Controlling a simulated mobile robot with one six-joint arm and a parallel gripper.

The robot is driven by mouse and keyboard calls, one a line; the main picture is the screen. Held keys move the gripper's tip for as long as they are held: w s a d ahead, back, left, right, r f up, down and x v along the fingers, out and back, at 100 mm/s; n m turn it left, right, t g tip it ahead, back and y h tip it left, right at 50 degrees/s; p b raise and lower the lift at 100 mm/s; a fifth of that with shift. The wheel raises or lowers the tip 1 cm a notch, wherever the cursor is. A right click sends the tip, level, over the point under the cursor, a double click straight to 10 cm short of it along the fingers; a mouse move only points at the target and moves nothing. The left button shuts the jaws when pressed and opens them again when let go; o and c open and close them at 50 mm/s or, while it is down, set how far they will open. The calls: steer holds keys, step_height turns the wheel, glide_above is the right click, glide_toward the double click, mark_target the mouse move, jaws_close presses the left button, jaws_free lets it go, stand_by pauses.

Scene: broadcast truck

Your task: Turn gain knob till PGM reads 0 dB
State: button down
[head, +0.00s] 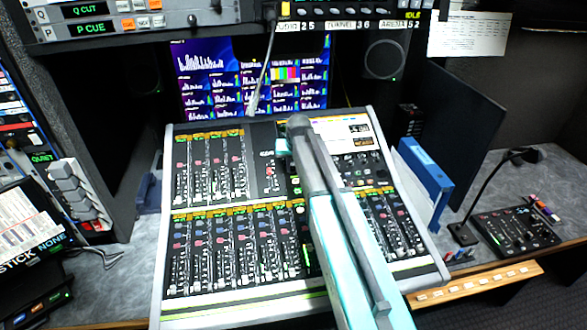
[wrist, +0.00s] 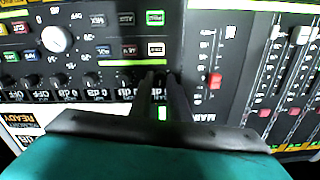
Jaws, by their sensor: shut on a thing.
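The mixing console (head: 165,240) fills the middle of the head view, with faders, coloured buttons and a row of small knobs. My gripper (wrist: 166,78) reaches down to the console's upper middle, and in the wrist view its two dark fingers stand close together at the end of the knob row. They are shut on a small knob, which they mostly hide. A small display (head: 360,128) at the console's upper right shows a white figure that looks negative; its exact value is too small to read. My arm hides part of the console's middle.
Neighbouring small knobs (wrist: 91,80) and a large white knob (wrist: 57,39) sit close beside the fingers. A red fader cap (wrist: 215,81) is to their right. A blue binder (head: 425,172) and a desk microphone (head: 464,233) stand right of the console.

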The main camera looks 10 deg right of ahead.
steer(key=shift+d+m+b, duration=0.1)
steer(key=shift+m+b, duration=0.75)
steer(key=shift+m, duration=1.15)
steer(key=c, duration=1.7)
jaws_free()
steer(key=shift+r, duration=0.1)
steer(key=shift+b+v, duration=1.7)
steer(key=shift+v, duration=5.15)
steer(key=shift+s, duration=0.1)
